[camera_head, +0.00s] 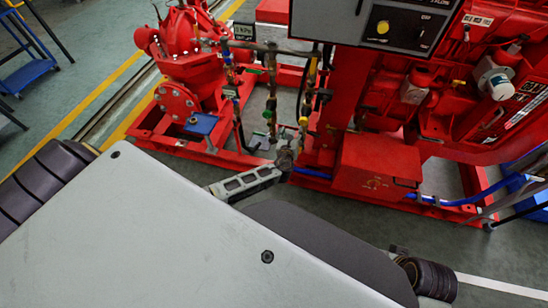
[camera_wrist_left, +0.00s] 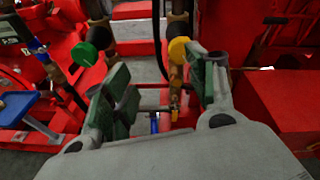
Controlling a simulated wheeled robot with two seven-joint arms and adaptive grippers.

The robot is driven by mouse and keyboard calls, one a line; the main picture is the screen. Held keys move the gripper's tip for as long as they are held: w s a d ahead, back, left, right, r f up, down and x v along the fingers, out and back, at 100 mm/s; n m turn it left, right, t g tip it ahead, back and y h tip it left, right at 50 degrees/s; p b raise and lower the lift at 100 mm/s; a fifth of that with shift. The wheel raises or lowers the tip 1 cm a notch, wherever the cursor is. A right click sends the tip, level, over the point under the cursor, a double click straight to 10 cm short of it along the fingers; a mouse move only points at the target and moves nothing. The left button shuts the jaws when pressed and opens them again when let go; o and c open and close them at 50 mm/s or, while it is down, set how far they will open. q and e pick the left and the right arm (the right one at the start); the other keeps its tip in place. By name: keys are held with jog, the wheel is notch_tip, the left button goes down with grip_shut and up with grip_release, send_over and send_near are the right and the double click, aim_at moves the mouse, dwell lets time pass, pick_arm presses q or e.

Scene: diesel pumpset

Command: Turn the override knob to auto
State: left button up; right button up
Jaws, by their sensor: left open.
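The grey control panel (camera_head: 345,22) on the red pumpset shows at the top of the head view, cut off by the frame edge. It bears a yellow round button (camera_head: 383,27) and a small dark knob (camera_head: 421,33) beneath an "OFF" label. I cannot tell for certain whether this is the override knob. My left gripper (camera_head: 284,158) is below and left of the panel, apart from it, in front of the pipework. In the left wrist view its fingers (camera_wrist_left: 158,70) are spread and hold nothing. My right gripper cannot be made out.
A green knob (camera_wrist_left: 84,54) and a yellow knob (camera_wrist_left: 178,50) on the pipes stand close beyond my left fingers. A red box (camera_head: 378,165) is right of the gripper. A blue cart (camera_head: 27,75) stands at far left. Open floor lies at lower right.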

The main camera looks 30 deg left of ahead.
pick_arm(q)
jog(key=s+a+f+n+g+h+p, duration=0.1)
jog(key=s+f+n+g+p, duration=0.4)
jog(key=s+f, duration=0.5)
jog(key=shift+s+a+f+n+p, duration=0.45)
jog(key=shift+a+f+n, duration=0.45)
jog(key=shift+f, duration=0.25)
jog(key=shift+w, duration=0.1)
dwell(0.8)
